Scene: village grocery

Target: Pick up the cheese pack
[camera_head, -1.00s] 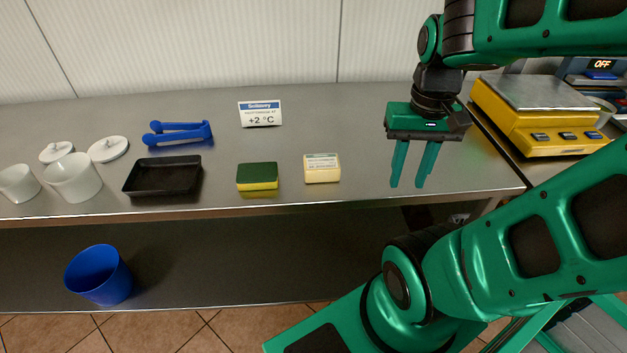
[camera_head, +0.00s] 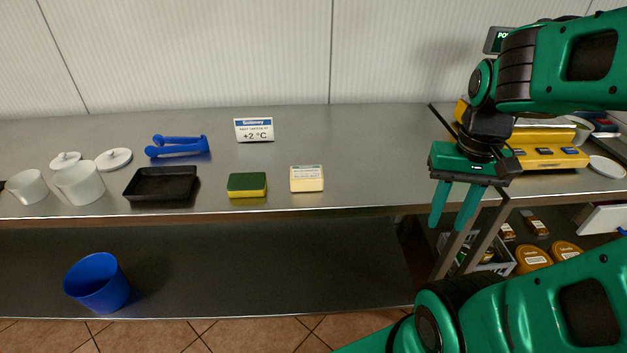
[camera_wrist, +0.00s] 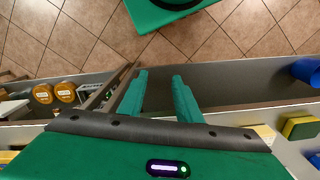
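The cheese pack (camera_head: 306,179) is a small pale yellow block with a white printed label. It stands near the front edge of the steel counter, right of the green and yellow sponge (camera_head: 247,185). In the wrist view a bit of the cheese pack (camera_wrist: 263,132) shows at the right, partly hidden by my gripper's body. My gripper (camera_head: 452,222) is open and empty, fingers pointing down, in front of the counter's right end. It is well to the right of the cheese pack and apart from it. Its fingers also show in the wrist view (camera_wrist: 157,95).
A blue bucket (camera_head: 97,283) is on the lower shelf. A yellow scale (camera_head: 548,152) is behind my arm. Counter right of the cheese is clear.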

